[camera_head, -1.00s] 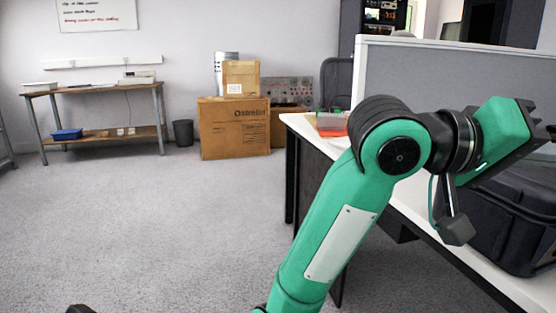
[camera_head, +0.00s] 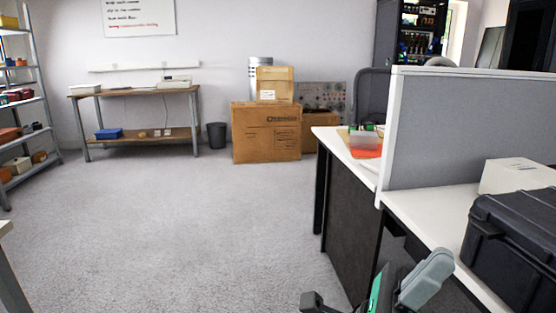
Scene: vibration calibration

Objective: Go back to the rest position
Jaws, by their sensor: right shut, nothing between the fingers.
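My right gripper (camera_head: 428,278) is low in the head view, at the bottom right of centre. Its grey fingers are together with nothing between them. It shows in front of the dark side of the white desk (camera_head: 432,207), and I cannot tell how far it is from the desk. Only a small green and dark part of my right arm shows beside it, and the rest is below the picture.
A black case (camera_head: 515,245) and a white box (camera_head: 515,176) are on the desk beside a grey partition (camera_head: 440,130). Cardboard boxes (camera_head: 266,135) and a bin (camera_head: 217,136) stand at the back. A shelf rack (camera_head: 45,90) is at left. The carpet (camera_head: 190,220) between is clear.

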